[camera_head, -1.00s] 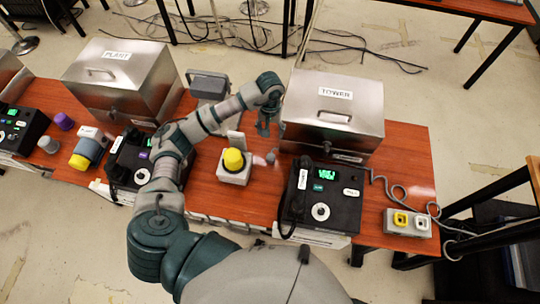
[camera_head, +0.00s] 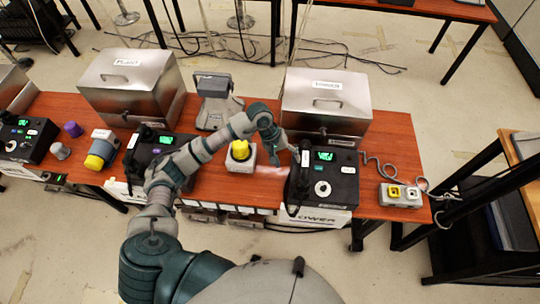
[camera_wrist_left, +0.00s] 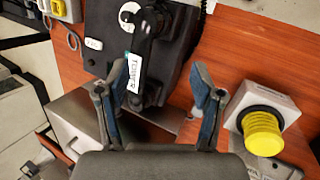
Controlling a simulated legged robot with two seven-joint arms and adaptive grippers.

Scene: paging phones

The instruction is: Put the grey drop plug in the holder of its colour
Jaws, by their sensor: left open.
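A small grey cylinder (camera_head: 60,151), which looks like the grey drop plug, stands at the left of the table beside a purple one. A holder box (camera_head: 402,203) with a yellow and a pale grey socket sits at the right end of the table; its corner shows at the top left of the wrist view (camera_wrist_left: 58,13). My left gripper (camera_head: 281,143) is in front of the TOWER box, near the left side of the black phone. In the wrist view its fingers (camera_wrist_left: 160,80) are apart, with nothing held between them. My right gripper is not in view.
The black TOWER phone (camera_head: 325,182) with its handset is close below my left gripper. A yellow knob on a white base (camera_head: 241,165) is just left of it. Steel boxes (camera_head: 326,100) stand behind. A coiled grey cable (camera_head: 385,168) lies near the holder.

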